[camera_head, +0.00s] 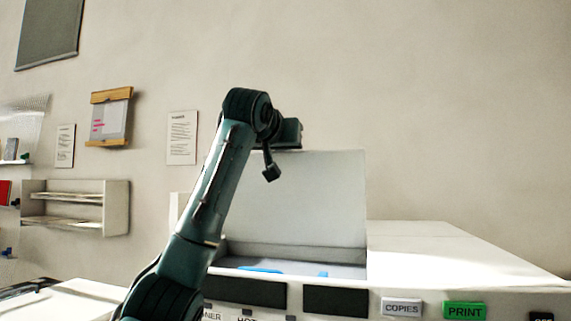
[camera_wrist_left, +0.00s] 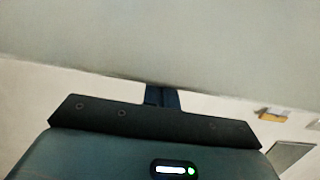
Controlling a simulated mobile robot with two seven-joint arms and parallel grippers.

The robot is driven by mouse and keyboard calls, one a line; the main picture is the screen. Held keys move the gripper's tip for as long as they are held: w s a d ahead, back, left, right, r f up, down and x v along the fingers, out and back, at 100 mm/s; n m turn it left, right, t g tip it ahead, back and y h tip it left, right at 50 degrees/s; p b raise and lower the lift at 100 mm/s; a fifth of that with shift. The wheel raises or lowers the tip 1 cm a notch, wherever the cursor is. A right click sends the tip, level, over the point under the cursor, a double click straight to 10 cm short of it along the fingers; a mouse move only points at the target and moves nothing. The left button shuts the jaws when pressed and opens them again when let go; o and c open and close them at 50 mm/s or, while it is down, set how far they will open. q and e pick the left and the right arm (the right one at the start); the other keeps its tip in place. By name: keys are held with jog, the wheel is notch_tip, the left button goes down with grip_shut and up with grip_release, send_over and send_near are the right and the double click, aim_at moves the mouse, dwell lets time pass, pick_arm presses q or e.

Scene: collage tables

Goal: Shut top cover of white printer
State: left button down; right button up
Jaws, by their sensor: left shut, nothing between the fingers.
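The white printer (camera_head: 430,245) stands at the lower right in the head view. Its top cover (camera_head: 310,195) is raised, standing nearly upright over an opening with blue parts inside. My left arm comes up from the lower left, across the cover's left side. My left gripper (camera_head: 291,136) is at the cover's top edge, shut and empty; its fingertips do not show clearly there. In the left wrist view, the shut fingers (camera_wrist_left: 162,96) reach the edge of the pale cover (camera_wrist_left: 165,40), which fills the top. I cannot tell whether they touch. My right gripper is not in view.
The printer's front has a COPIES label (camera_head: 402,308), a green PRINT button (camera_head: 464,310) and dark panels.

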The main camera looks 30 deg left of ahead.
aim_at(279, 160)
pick_arm(q)
jog(key=shift+t, duration=0.8)
jog(key=s+f+b, duration=0.1)
jog(key=b, duration=0.1)
jog(key=s+f+b, duration=0.2)
jog(key=shift+d, duration=0.35)
jog(key=s+d+f+t+b, duration=0.1)
jog(key=s+f+t+b, duration=0.1)
jog(key=b, duration=0.4)
jog(key=s+f+t+y+b, duration=0.1)
jog(key=s+f+t+b, duration=0.1)
jog(key=s+f+b, duration=0.3)
jog(key=s+d+f+t+b, duration=0.1)
jog(key=s+f+b, duration=0.2)
jog(key=f+b, duration=0.3)
jog(key=shift+s+d+t+y+b, duration=0.2)
jog(key=shift+d+t+y+b, duration=0.2)
jog(key=shift+b, duration=0.45)
jog(key=shift+s+f, duration=0.1)
jog(key=shift+f, duration=0.05)
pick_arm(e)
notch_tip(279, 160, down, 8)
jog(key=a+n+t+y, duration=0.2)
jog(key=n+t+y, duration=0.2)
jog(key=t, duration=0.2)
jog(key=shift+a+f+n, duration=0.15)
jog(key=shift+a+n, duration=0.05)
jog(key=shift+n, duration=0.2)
